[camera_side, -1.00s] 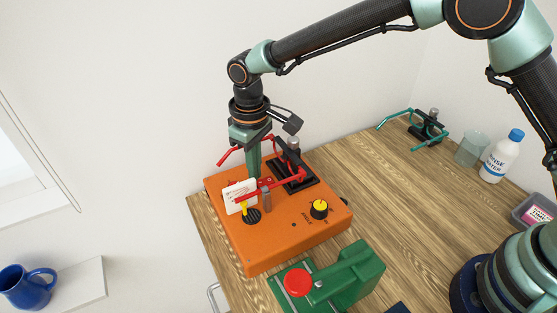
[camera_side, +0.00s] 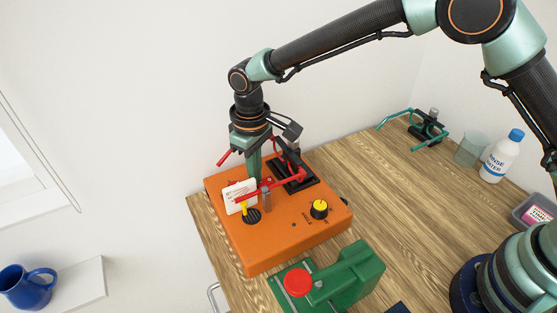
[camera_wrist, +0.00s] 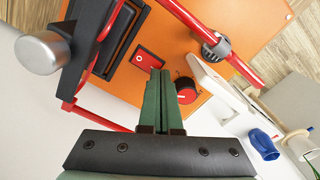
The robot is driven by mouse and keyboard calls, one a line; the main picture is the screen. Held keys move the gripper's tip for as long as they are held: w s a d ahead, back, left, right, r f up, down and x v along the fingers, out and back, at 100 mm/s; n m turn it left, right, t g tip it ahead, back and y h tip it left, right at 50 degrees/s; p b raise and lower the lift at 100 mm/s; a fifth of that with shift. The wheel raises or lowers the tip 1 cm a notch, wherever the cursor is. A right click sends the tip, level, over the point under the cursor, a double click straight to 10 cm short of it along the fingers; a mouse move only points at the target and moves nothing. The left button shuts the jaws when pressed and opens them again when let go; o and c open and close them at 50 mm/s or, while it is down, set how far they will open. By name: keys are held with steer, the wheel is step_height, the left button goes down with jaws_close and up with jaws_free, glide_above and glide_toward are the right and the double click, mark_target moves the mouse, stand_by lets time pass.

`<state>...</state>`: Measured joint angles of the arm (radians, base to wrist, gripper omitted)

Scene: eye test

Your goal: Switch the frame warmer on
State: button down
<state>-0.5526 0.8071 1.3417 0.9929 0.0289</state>
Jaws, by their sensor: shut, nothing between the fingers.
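The orange box (camera_side: 290,240), which looks like the frame warmer, stands on the wooden table. A red rocker switch (camera_wrist: 148,61) is set in its orange top in the wrist view; which side is pressed in cannot be told. My gripper (camera_wrist: 160,74) is shut and empty, its green fingertips close by the switch; whether they touch it cannot be told. In the side view my gripper (camera_side: 254,178) points down over the back of the box, its tips partly hidden behind the white card (camera_side: 239,196). A red knob (camera_wrist: 186,91) is right of the fingertips.
Red glasses (camera_side: 285,184) in a black clamp (camera_side: 297,172) stand on the box close beside my gripper. A black knob with yellow top (camera_side: 319,209) and a round grille (camera_side: 252,216) are on the box. A green device with a red button (camera_side: 298,283) stands in front.

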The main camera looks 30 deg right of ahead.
steer(key=shift+f, duration=0.25)
steer(key=shift+r, duration=0.1)
step_height(320, 180, up, 7)
stand_by(0.9)
